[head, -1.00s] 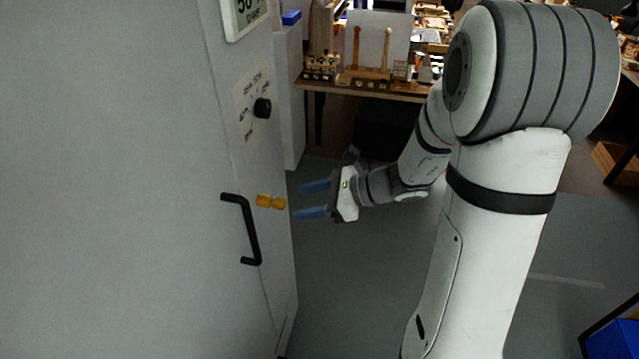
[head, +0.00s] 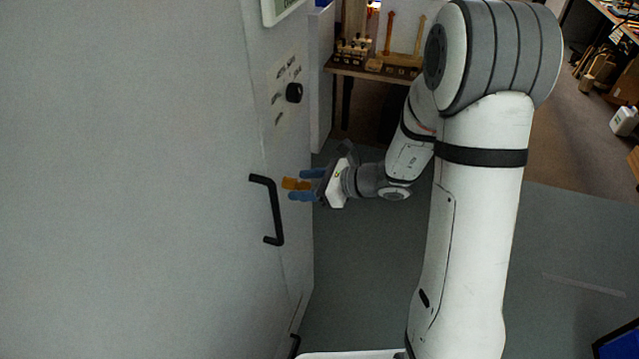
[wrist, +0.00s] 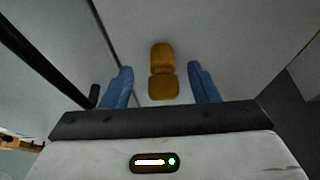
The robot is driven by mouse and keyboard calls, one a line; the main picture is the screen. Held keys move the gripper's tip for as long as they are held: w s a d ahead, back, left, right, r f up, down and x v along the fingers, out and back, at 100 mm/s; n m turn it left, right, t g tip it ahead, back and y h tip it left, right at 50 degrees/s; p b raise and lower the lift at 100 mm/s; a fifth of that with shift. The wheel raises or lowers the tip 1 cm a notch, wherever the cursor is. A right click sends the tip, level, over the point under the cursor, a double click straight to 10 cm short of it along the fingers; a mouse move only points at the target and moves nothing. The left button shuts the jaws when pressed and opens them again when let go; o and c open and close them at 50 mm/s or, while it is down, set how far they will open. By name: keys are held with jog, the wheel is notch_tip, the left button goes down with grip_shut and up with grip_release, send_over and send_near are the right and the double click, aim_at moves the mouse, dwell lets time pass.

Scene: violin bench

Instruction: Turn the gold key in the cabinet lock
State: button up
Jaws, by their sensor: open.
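The gold key (head: 296,184) sticks out of the front of the pale grey cabinet (head: 150,200), just right of the black door handle (head: 275,210). My gripper (head: 302,184) is open, with its blue fingers above and below the key in the head view. In the wrist view the key (wrist: 162,72) lies between the two fingers of my gripper (wrist: 160,88), with a gap on each side. The fingers do not touch it there. The lock face behind the key is not clearly visible.
A black knob (head: 294,92) sits on the cabinet above the key. The black handle also shows close to the left finger in the wrist view (wrist: 94,96). A workbench (head: 375,72) with wooden parts stands behind. The floor (head: 365,290) right of the cabinet is clear.

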jog(key=c, duration=1)
jog(key=shift+o, duration=1.4)
jog(key=shift+c, duration=1.3)
jog(key=shift+f, duration=0.15)
